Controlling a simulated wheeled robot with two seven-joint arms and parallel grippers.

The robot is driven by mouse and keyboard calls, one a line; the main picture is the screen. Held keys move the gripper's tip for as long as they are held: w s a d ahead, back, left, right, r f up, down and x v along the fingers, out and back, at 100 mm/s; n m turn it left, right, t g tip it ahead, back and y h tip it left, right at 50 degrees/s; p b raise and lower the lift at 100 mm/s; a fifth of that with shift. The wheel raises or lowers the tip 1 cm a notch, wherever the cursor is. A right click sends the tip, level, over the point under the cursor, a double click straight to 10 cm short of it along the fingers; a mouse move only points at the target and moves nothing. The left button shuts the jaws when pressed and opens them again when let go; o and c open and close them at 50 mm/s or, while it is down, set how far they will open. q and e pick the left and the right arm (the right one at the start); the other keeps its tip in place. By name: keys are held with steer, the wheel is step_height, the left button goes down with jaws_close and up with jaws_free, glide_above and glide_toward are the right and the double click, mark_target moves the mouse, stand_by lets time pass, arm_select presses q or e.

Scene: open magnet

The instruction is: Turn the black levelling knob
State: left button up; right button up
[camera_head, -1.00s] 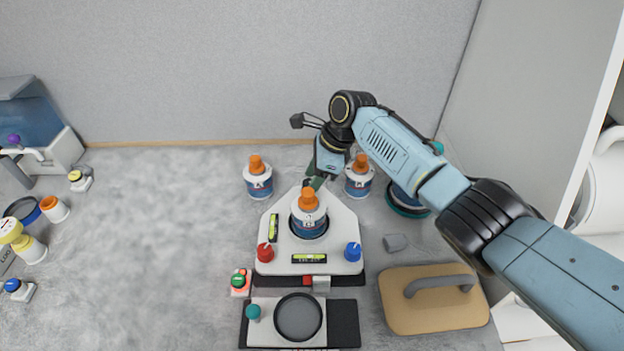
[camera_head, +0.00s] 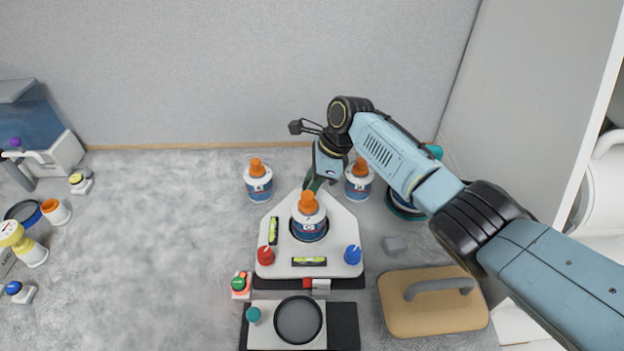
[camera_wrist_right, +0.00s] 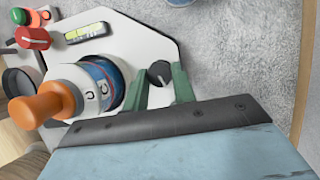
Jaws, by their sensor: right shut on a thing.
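The black levelling knob (camera_wrist_right: 160,73) sits near the tapered back end of the white levelling plate (camera_head: 345,222). My right gripper (camera_wrist_right: 161,80) has its green fingers on either side of the knob and is shut on it. In the head view the gripper (camera_head: 315,184) comes down behind the orange-capped bottle (camera_head: 309,218) on the plate, and the knob is hidden there. A red knob (camera_head: 265,256) and a blue knob (camera_head: 352,255) sit at the plate's front corners. Two yellow-green bubble levels (camera_head: 274,230) (camera_head: 309,261) lie on the plate. My left gripper is not in view.
Two more orange-capped bottles (camera_head: 258,182) (camera_head: 359,181) flank the gripper behind the plate. A tan block with a grey handle (camera_head: 433,304) lies front right. A dark round dish (camera_head: 298,320) is in front. The table left of the plate is mostly clear.

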steer(key=shift+r+n+p, duration=0.15)
steer(key=shift+n+p, duration=0.25)
steer(key=shift+p, duration=0.1)
steer(key=shift+n+g, duration=0.3)
steer(key=n+b, duration=0.2)
steer(key=b, duration=0.1)
steer(key=n+g+b, duration=0.1)
steer(key=n+b, duration=0.1)
steer(key=b, duration=0.2)
steer(key=shift+w+f+h, duration=0.15)
steer(key=shift+f+h, duration=0.15)
steer(key=shift+f, duration=0.1)
steer(key=shift+r+n+g+b, duration=0.15)
steer(key=shift+n+g+b, duration=0.2)
steer(key=shift+b, duration=0.65)
steer(key=o, duration=1)
steer(key=shift+r, duration=0.1)
